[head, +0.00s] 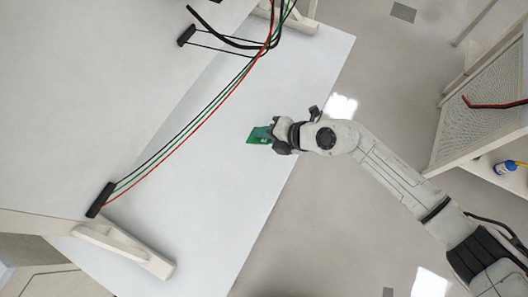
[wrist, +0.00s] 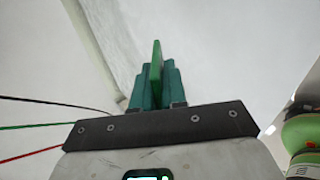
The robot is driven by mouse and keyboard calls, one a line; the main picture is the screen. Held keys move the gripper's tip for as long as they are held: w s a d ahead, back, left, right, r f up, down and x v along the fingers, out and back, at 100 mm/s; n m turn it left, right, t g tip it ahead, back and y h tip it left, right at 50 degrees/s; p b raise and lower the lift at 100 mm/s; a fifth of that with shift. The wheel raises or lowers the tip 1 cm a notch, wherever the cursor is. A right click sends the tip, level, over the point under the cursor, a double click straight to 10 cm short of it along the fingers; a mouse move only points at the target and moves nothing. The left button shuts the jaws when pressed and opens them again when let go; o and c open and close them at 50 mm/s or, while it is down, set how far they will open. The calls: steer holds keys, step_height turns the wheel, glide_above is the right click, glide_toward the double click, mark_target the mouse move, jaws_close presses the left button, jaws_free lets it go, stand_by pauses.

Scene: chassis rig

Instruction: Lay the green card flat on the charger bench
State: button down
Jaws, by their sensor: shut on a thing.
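The green card (head: 257,136) is held at the end of my arm over the white charger bench (head: 212,213), near the bench's right edge. In the wrist view the card (wrist: 156,66) stands edge-on between the two teal fingers of my gripper (wrist: 155,88). My gripper (head: 273,136) is shut on the card in the head view. I cannot tell the gap between the card and the bench top. Part of the card is hidden by the fingers.
Black, green and red cables (head: 178,138) run across the bench from a black connector (head: 100,199) to the top. A cream bracket (head: 125,250) is at the lower left. A mesh-topped rack (head: 490,115) stands at the right. The bench's lower middle is clear.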

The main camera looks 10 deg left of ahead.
step_height(320, 180, down, 5)
steer(key=b, duration=0.5)
steer(key=shift+r, duration=0.2)
steer(key=shift+f+b, duration=0.35)
steer(key=shift+f, duration=0.8)
steer(key=c, duration=1.3)
jaws_free()
steer(key=shift+c, duration=0.2)
steer(key=shift+d+r+p, duration=0.25)
steer(key=shift+r+p, duration=0.15)
steer(key=shift+p, duration=0.05)
steer(key=p+v, duration=0.4)
steer(key=v, duration=0.1)
steer(key=shift+s+d+r+p, duration=0.1)
steer(key=shift+d+r+p, duration=0.1)
steer(key=shift+p, duration=0.1)
steer(key=shift+s+d+r+p, duration=0.3)
steer(key=shift+d+r+p, duration=0.05)
steer(key=shift+d+p, duration=0.25)
